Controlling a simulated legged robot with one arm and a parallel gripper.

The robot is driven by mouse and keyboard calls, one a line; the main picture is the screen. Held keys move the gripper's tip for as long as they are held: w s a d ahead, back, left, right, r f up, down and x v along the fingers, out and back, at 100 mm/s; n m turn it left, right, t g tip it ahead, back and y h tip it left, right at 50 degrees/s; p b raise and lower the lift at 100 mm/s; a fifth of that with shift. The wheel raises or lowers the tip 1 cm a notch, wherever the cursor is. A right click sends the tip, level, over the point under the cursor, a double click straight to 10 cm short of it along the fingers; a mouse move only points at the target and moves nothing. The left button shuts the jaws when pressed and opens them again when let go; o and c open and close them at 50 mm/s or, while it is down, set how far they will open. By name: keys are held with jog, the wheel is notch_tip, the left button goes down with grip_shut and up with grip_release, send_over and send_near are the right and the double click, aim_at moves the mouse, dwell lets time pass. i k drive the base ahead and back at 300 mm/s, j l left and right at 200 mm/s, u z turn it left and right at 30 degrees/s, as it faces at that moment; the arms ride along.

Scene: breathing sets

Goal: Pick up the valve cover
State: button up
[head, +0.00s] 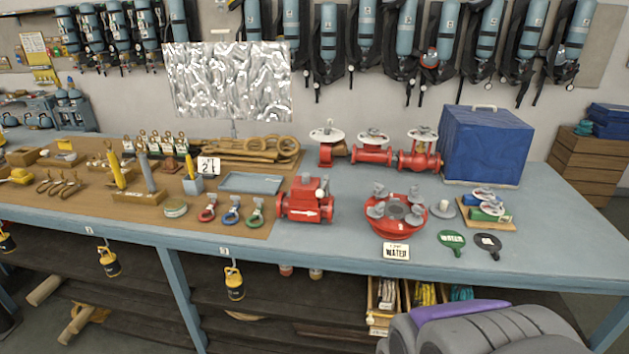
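No piece is clearly marked as the valve cover, and I cannot tell which one it is. A round red flanged part (396,226) with grey fittings on top lies near the front edge of the blue-grey workbench (340,240). A small grey disc with a raised knob (443,209) lies to its right. A red valve body (306,203) with a white arrow stands to its left. Three red valves with pale handwheels (372,149) stand in a row behind. My gripper is not in view.
A blue box (486,146) stands at the back right. A wooden board with several tools (130,190) covers the left. The bench's right end is clear.

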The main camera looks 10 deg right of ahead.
aim_at(304, 187)
jog(key=i+j, duration=0.4)
jog(key=j, duration=0.2)
jog(key=i+j+z, duration=0.15)
jog(key=z, duration=0.2)
jog(key=i+j+z, duration=0.1)
jog(key=j+z, duration=0.2)
jog(key=i+j+z, duration=0.1)
jog(key=j+z, duration=0.25)
jog(key=z, duration=0.6)
